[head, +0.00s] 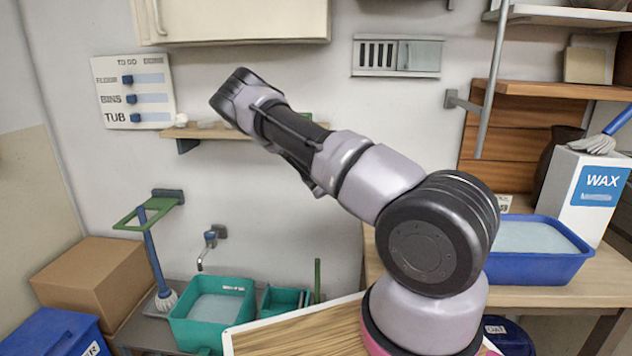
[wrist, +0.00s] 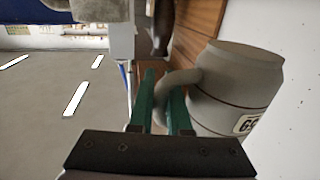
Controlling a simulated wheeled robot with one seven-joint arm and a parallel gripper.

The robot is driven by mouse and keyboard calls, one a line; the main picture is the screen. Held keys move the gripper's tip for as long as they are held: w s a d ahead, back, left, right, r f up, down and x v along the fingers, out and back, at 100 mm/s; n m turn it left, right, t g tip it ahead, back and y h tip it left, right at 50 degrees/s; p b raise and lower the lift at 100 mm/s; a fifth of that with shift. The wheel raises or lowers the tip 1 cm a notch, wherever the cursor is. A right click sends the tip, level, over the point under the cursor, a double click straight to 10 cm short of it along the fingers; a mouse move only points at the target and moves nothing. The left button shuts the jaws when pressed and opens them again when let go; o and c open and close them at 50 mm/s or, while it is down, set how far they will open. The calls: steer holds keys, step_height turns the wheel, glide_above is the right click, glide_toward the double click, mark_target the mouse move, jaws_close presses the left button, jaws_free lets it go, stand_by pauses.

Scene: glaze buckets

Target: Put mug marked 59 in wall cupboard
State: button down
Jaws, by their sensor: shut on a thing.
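In the wrist view, my gripper (wrist: 163,95) has its green fingers shut on the handle of a grey mug (wrist: 235,85). The mug's body is beside the right finger. Its label is partly cut off and reads like "GS", which fits 59 seen upside down; I cannot be sure. In the head view my arm reaches up and left, its dark end just below the cream wall cupboard (head: 235,22). The fingers and mug are hidden there. The cupboard's top is out of frame; its visible front looks shut, with a handle at its left.
A small wooden wall shelf (head: 205,131) lies behind my arm. A to-do board (head: 133,92) hangs left. A green tub (head: 212,313) stands below. At right are a blue tub (head: 535,268), a WAX box (head: 585,195) and open shelves.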

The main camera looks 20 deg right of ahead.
step_height(320, 180, up, 7)
steer(key=w+a+f+n+t+y, duration=0.1)
steer(key=w+a+f+n+t, duration=0.1)
steer(key=a+t, duration=0.3)
steer(key=w+a+f+n+t+y, duration=0.1)
steer(key=a+f+n+t, duration=0.3)
steer(key=a, duration=0.8)
steer(key=w+a+f+n+t+y, duration=0.1)
steer(key=w+a+f+n+t, duration=0.2)
steer(key=a+t, duration=0.4)
steer(key=w+a+n, duration=0.1)
steer(key=a, duration=0.1)
steer(key=shift+a+n, duration=0.3)
steer(key=shift+a, duration=0.05)
steer(key=s+d+m+g+h, duration=0.1)
steer(key=s+d+m+g, duration=0.1)
steer(key=d+g, duration=0.3)
steer(key=s+d+r+m+g+h, duration=0.1)
steer(key=d+m+g, duration=0.4)
steer(key=d, duration=0.7)
steer(key=s+d+r+m+g+h, duration=0.1)
steer(key=s+d+m+g, duration=0.2)
steer(key=d+g, duration=0.3)
steer(key=s+d, duration=0.1)
steer(key=d, duration=0.2)
steer(key=shift+d+r+m, duration=0.15)
steer(key=shift+d+m, duration=0.15)
steer(key=shift+d, duration=0.05)
